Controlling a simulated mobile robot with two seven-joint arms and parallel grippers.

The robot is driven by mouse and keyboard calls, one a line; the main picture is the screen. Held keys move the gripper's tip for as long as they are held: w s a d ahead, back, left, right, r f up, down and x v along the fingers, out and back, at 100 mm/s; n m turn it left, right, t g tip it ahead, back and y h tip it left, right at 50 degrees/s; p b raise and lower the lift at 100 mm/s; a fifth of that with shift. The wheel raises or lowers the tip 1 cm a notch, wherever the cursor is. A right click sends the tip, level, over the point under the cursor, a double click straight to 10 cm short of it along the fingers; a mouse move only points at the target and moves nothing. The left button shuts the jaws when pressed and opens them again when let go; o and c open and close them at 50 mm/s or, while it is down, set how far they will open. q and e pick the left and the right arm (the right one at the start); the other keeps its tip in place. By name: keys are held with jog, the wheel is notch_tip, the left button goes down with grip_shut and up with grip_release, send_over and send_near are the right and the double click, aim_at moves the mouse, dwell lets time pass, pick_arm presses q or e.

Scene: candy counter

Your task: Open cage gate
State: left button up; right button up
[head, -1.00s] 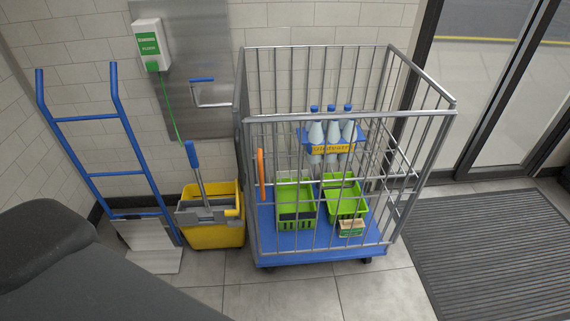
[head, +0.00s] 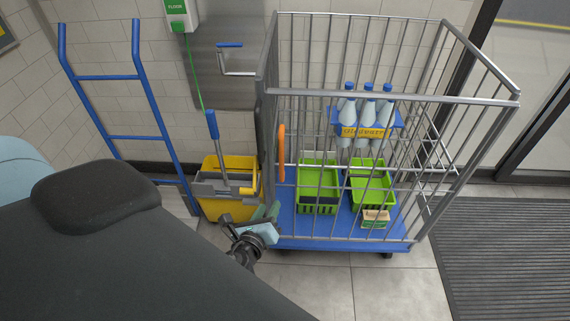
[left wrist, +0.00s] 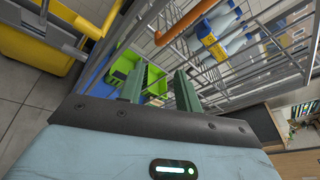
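The metal cage trolley (head: 440,96) stands upright on a blue base. Its barred front, the gate side, appears closed across the trolley. An orange handle (head: 281,150) is upright near the front's left edge; it also shows in the left wrist view (left wrist: 184,22). My left gripper (head: 264,213) is low beside the cage's front left corner, below the handle and apart from it. In the left wrist view, its two green fingers (left wrist: 158,88) are spread with nothing between them, pointing toward the cage bars. My right gripper is not in view.
Inside the cage are green crates (head: 319,185), a small box (head: 376,218) and bottles in a blue carrier (head: 368,122). A yellow mop bucket (head: 230,205) stands close left of the cage, then a blue hand truck (head: 110,78). Clear floor lies in front; a dark mat (head: 500,255) is right.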

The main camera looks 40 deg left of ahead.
aim_at(281, 165)
pick_arm(q)
jog(key=shift+w+a+r+m+t+y, duration=0.3)
jog(key=shift+w+a+r+m, duration=0.6)
jog(key=shift+w, duration=1.2)
jog(key=shift+w+a+r+m+t+y, duration=0.15)
jog(key=shift+w+a+r+m+t, duration=0.6)
jog(key=shift+w, duration=1.4)
jog(key=shift+w+a+r+m+t+y, duration=0.2)
jog(key=shift+w+a+r+m, duration=0.45)
jog(key=shift+w+m, duration=1.1)
jog(key=shift+w+d+r+n, duration=0.2)
jog(key=shift+w+n, duration=0.15)
jog(key=shift+n, duration=0.05)
grip_shut()
